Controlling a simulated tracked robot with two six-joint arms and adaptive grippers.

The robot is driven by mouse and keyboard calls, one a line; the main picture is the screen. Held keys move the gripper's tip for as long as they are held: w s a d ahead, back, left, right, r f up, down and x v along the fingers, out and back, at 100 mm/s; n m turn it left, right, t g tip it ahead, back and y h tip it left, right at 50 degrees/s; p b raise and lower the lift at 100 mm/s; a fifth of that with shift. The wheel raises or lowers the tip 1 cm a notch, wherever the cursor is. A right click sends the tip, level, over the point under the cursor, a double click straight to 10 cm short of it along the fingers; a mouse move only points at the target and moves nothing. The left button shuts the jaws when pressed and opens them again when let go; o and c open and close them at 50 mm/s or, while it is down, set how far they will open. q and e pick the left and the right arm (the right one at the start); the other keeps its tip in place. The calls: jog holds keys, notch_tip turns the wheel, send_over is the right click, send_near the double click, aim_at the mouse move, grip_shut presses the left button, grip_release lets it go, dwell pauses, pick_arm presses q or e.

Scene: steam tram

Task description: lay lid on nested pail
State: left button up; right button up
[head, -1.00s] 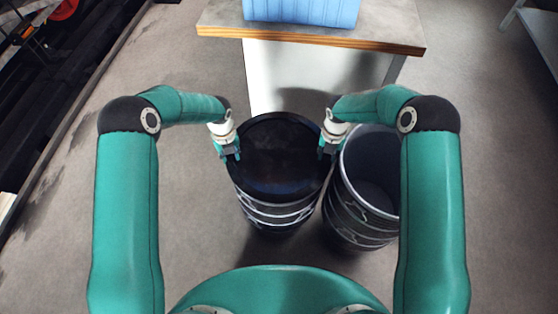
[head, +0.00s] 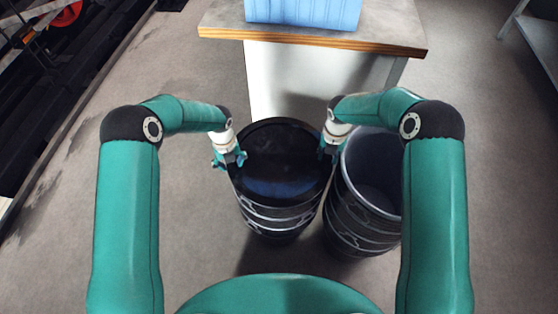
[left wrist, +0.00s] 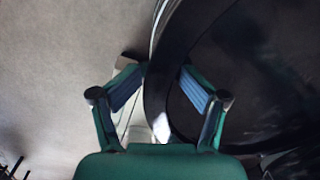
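The black round lid (head: 283,150) lies flat over the top of the left dark pail (head: 275,222) in the head view. No gap shows between them, but the far side of the seam is hidden. My left gripper (head: 229,161) is at the lid's left edge with its fingers spread. In the left wrist view its fingers (left wrist: 158,88) stand apart on either side of the curved rim, not pressed on it. My right gripper (head: 328,151) is at the lid's right edge; its fingers are small and partly hidden, so their opening is unclear.
An open dark pail (head: 374,172) with a grey inside stands close on the right, under my right forearm. A table (head: 315,32) with a blue crate (head: 302,10) stands behind. Grey floor is free on the left. A rail bed lies at far left.

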aim_at(328, 164)
pick_arm(q)
jog(key=shift+r, duration=0.1)
pick_arm(e)
jog(key=f, duration=0.1)
jog(key=s+f, duration=0.1)
jog(key=f, duration=0.1)
jog(key=shift+s+d+g, duration=0.1)
jog(key=shift+s+g, duration=0.2)
jog(key=shift+s, duration=0.05)
pick_arm(q)
jog(key=r, duration=0.7)
jog(key=shift+s+a+r, duration=0.15)
jog(key=shift+s+r, duration=0.2)
jog(key=shift+w+f, duration=0.3)
jog(key=shift+w, duration=0.2)
pick_arm(e)
jog(key=r, duration=0.2)
jog(key=w+r, duration=0.1)
jog(key=r, duration=0.1)
jog(key=shift+r, duration=0.25)
pick_arm(q)
jog(key=shift+s+r+p, duration=0.1)
jog(key=shift+r+p, duration=0.15)
jog(key=shift+p, duration=0.05)
pick_arm(e)
notch_tip(328, 164, up, 6)
jog(key=shift+r, duration=0.2)
jog(key=shift+w, duration=0.1)
